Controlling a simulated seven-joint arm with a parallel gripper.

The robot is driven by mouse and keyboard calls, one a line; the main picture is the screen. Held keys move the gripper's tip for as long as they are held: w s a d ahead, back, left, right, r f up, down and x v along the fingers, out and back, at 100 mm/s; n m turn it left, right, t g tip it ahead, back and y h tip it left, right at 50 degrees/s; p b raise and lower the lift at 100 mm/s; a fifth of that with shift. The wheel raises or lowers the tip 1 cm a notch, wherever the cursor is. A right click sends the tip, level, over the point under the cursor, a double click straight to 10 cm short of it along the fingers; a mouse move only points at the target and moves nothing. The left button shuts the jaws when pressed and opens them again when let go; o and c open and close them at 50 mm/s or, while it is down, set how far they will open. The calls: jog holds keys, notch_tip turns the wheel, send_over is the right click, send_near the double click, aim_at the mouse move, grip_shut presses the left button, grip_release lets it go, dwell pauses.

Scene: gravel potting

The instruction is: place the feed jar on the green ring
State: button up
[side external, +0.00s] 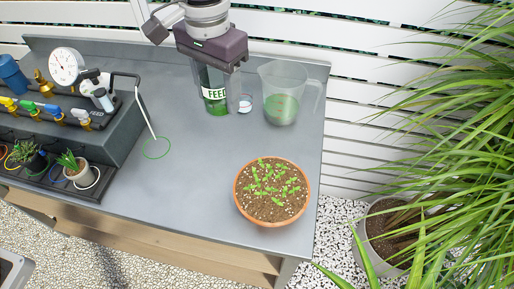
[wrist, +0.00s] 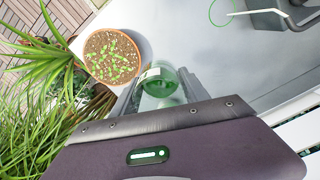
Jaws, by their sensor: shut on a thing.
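The feed jar (side external: 214,97) is green with a white label reading "FEED". My gripper (side external: 217,80) is shut on it at the back of the bench, left of the measuring jug. The jar looks upright; I cannot tell whether its base touches the bench. In the wrist view the jar (wrist: 163,84) shows between the fingers of my gripper (wrist: 158,92). The green ring (side external: 157,148) is a thin outline on the bench top, left of and nearer than the jar, and nothing stands on it. The ring (wrist: 222,13) also shows at the top of the wrist view.
A clear measuring jug (side external: 283,95) with green liquid stands right of the jar. A terracotta pot of seedlings (side external: 272,192) stands at the front right. A thin bent spout (side external: 147,117) reaches close to the ring from the valve unit (side external: 75,128). The bench middle (side external: 200,160) is clear.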

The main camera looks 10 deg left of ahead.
aim_at(229, 164)
notch_tip(229, 164, down, 20)
jog(key=shift+r, duration=0.2)
jog(key=o, duration=1.3)
jog(key=shift+f, duration=0.15)
